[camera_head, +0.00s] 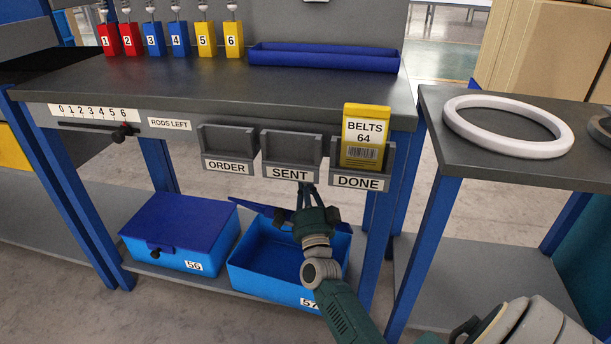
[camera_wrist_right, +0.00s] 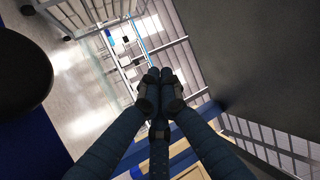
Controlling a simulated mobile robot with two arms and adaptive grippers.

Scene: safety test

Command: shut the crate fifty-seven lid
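Crate fifty-seven (camera_head: 262,268) is a bright blue box on the low shelf under the bench, open at the top. Its dark blue lid (camera_head: 272,212) stands raised at the crate's back edge, and the arm hides part of it.
Crate 56 (camera_head: 180,238), lid down, stands left of crate fifty-seven. The ORDER, SENT (camera_head: 290,156) and DONE holders hang just above, with a yellow BELTS card (camera_head: 365,132) in DONE. Blue bench legs flank the crates. A side table (camera_head: 465,155) with a white ring is at right.

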